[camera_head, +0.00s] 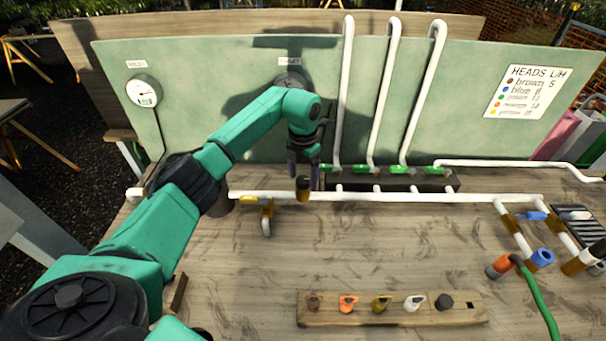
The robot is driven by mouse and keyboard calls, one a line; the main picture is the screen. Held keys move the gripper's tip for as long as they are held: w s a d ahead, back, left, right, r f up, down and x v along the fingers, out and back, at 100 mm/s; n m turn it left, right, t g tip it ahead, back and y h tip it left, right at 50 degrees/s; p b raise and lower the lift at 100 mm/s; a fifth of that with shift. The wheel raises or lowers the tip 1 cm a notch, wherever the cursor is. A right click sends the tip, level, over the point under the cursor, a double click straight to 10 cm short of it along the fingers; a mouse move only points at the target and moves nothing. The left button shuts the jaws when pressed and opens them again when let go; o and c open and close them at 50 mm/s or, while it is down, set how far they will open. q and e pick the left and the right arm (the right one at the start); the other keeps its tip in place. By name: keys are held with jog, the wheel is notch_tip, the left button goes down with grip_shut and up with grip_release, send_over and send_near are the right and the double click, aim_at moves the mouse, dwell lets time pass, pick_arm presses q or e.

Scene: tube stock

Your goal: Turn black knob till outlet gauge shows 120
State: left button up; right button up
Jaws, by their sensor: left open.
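A dark knob-like cap (303,184) with a brownish lower part stands at the white manifold pipe (400,196). My left gripper (305,168) points down just above and behind it, with its fingers apart; I cannot tell whether they touch the cap. A round white gauge (144,92) is mounted on the green panel at the left, its needle and digits too small to read. A second gauge (290,77) is mostly hidden behind my left arm. The small labels above both are unreadable. My right gripper is out of view.
Several white pipes (393,90) run down the panel to green fittings. A yellow-handled valve (265,208) sits left of the cap. A wooden rack (390,316) holds coloured nozzles in front. A green hose (537,300) and orange and blue fittings lie right. The central bench is clear.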

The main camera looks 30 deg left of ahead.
pick_arm(q)
jog(key=shift+w, duration=0.1)
grip_shut()
jog(key=shift+a+n, duration=0.1)
jog(key=shift+n, duration=1.1)
jog(key=n, duration=0.3)
jog(key=shift+n, duration=0.3)
jog(key=n, duration=0.4)
jog(key=shift+w+n, duration=0.1)
jog(key=shift+n, duration=0.9)
jog(key=shift+p, duration=0.3)
